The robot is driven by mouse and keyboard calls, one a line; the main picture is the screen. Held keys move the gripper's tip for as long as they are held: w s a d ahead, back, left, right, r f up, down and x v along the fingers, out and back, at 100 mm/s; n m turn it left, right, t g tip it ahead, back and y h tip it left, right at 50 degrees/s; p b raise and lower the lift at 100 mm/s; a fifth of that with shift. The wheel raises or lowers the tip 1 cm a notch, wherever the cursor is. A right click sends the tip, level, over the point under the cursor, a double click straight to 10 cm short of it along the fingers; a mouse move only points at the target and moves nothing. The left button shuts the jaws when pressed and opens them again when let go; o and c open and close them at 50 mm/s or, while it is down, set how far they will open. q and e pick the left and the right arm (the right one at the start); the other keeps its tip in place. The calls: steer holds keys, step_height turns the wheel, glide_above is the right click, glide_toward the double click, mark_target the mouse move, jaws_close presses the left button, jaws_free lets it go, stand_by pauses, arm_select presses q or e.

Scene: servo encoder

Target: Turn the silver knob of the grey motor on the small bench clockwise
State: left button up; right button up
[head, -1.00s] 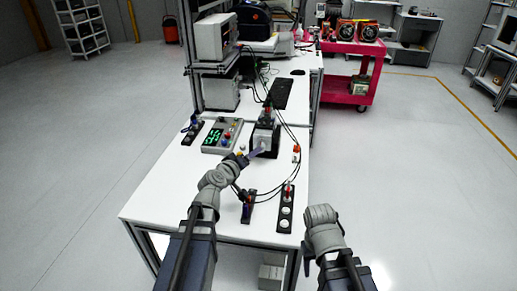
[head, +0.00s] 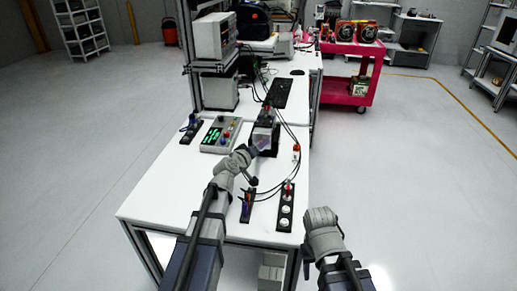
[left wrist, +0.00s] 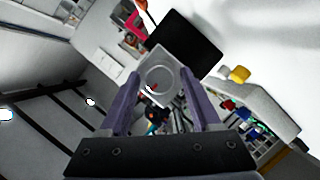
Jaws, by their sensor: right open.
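The grey motor (head: 265,127) stands on the small white bench (head: 165,190), near its far edge. In the left wrist view its pale round silver knob (left wrist: 158,82) faces me in front of a dark block. My left gripper (head: 262,143) is at the motor's near face and hides the knob in the head view. In the left wrist view its two purple fingers (left wrist: 160,88) are apart, one on each side of the knob's outline; contact cannot be told. My right gripper (head: 307,262) hangs low beside the bench's right edge, open, mostly hidden by its wrist.
A box with a green display (head: 220,135) stands left of the motor. A black strip with white buttons (head: 286,207) and a small dark holder (head: 247,205) lie near the front. Black cables (head: 285,133) run right of the motor. A red cart (head: 352,85) stands behind.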

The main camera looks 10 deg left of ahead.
arm_select(q)
jaws_close()
stand_by(0.5)
steer(key=m+y, duration=0.1)
steer(key=m+y+p, duration=0.1)
steer(key=m, duration=0.1)
steer(key=m+y+p, duration=0.1)
steer(key=m, duration=0.1)
steer(key=shift+d+g, duration=0.25)
steer(key=shift+g, duration=0.15)
steer(key=m+y, duration=0.2)
steer(key=m, duration=0.1)
steer(key=shift+f+y, duration=0.1)
steer(key=shift+y, duration=0.2)
steer(key=shift+d+m+y+b, duration=0.1)
steer(key=shift+m+y+b, duration=0.5)
steer(key=shift+m, duration=0.5)
steer(key=shift+m+y+b, duration=0.4)
steer(key=shift+m+y, duration=0.3)
steer(key=shift+m, duration=0.2)
